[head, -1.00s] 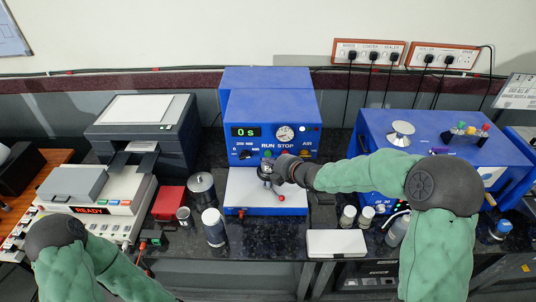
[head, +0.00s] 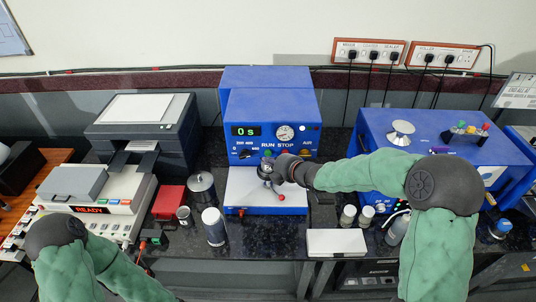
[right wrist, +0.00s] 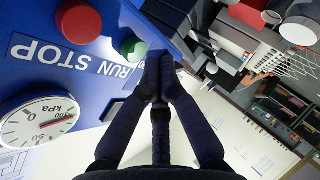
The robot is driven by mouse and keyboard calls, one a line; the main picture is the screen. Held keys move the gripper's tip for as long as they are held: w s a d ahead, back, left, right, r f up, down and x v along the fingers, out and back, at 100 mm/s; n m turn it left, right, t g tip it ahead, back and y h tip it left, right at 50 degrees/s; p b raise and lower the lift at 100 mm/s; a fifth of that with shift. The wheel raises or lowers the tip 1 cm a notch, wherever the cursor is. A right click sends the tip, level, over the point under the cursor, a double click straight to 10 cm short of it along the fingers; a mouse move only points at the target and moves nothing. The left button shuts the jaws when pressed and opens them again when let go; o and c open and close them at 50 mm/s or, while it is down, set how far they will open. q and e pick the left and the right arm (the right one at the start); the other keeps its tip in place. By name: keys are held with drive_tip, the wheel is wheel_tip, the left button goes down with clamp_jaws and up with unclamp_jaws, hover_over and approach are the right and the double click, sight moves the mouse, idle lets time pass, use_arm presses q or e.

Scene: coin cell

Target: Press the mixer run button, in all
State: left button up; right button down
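The blue mixer (head: 270,100) stands at the back middle of the bench, its display (head: 245,131) reading "0 s". In the right wrist view, the green run button (right wrist: 133,48) sits by the RUN label, and the red stop button (right wrist: 78,21) by the STOP label. My right gripper (head: 268,166) is in front of the mixer panel, above its white plate. In the right wrist view its fingers (right wrist: 160,62) are together and empty, with the tips right beside the green button. I cannot tell whether they touch it. My left gripper is out of view; only my left arm shows.
A pressure gauge (right wrist: 40,122) is on the mixer panel. A printer (head: 150,125) and a device reading READY (head: 95,205) stand at left. Metal containers (head: 201,187) stand left of the mixer. Another blue machine (head: 440,135) is at right, behind my right arm.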

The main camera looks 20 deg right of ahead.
drive_tip(key=shift+w, duration=0.15)
drive_tip(key=shift+w+d, duration=0.15)
drive_tip(key=shift+w, duration=0.15)
drive_tip(key=shift+w+d+r, duration=0.1)
drive_tip(key=shift+w+d, duration=0.05)
drive_tip(key=shift+w, duration=0.25)
idle(1.0)
idle(0.3)
drive_tip(key=shift+s+a+b, duration=0.3)
drive_tip(key=shift+s+b, duration=0.15)
drive_tip(key=shift+s, duration=0.4)
drive_tip(key=shift+s+a+b, duration=0.2)
drive_tip(key=shift+s+b, duration=0.3)
drive_tip(key=shift+s, duration=0.3)
drive_tip(key=shift+s+a+b, duration=0.25)
drive_tip(key=shift+s+b, duration=0.2)
drive_tip(key=shift+s, duration=0.35)
drive_tip(key=shift+s+a+b, duration=0.2)
drive_tip(key=shift+s+b, duration=0.3)
drive_tip(key=shift+s, duration=0.3)
